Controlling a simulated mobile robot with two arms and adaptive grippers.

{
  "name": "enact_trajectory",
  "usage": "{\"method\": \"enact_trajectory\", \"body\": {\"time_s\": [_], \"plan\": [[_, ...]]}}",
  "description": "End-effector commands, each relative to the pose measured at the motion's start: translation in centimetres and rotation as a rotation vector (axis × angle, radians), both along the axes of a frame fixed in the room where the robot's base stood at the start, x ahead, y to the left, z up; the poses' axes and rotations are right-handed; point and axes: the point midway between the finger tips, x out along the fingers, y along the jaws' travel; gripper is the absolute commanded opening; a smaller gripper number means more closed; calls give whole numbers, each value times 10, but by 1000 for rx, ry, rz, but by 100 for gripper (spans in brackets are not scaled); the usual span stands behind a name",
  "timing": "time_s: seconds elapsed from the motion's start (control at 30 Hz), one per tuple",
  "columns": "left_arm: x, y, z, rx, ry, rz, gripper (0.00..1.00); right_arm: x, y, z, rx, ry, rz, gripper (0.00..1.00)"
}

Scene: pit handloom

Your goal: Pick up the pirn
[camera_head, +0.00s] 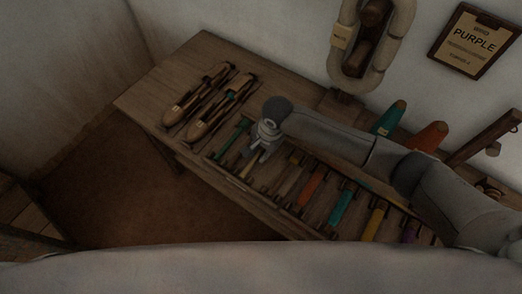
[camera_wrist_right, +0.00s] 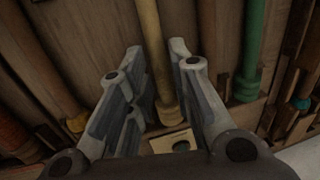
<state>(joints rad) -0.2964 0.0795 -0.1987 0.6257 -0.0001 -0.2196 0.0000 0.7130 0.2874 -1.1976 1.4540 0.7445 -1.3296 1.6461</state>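A row of pirns in different colours lies on the wooden table. A cream pirn (camera_head: 249,166) lies under my right gripper (camera_head: 256,155), and a green pirn (camera_head: 232,136) is to its left. Farther right are an orange pirn (camera_head: 313,187), a teal pirn (camera_head: 341,207), a yellow pirn (camera_head: 374,220) and a purple pirn (camera_head: 411,231). In the right wrist view my right gripper (camera_wrist_right: 155,62) is open, with its fingers on either side of the cream pirn (camera_wrist_right: 149,35). The green pirn (camera_wrist_right: 252,50) is outside the fingers. My left gripper is not in view.
Two wooden shuttles (camera_head: 197,94) lie at the table's left end. A teal cone (camera_head: 390,118) and an orange cone (camera_head: 428,137) stand behind the pirns. A plaque reading PURPLE (camera_head: 473,43) and a pale hank (camera_head: 400,22) are on the wall. The wooden table (camera_head: 150,92) has a bare left corner.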

Motion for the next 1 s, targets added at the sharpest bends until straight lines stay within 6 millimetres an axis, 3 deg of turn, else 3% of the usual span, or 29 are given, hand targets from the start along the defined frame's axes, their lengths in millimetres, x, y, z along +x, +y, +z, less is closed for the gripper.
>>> {"method": "enact_trajectory", "body": {"time_s": [0.33, 0.5, 0.83, 1.0], "plan": [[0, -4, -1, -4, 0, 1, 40, 1, 1, -9, -1, -1, 1, 20], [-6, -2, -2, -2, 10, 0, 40, 1, 1, -9, -1, -1, 1, 0], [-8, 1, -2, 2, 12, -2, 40, 1, 1, -7, 0, -2, 1, 0], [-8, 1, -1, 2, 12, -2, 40, 1, 2, 5, 2, -1, 0, 0]]}}
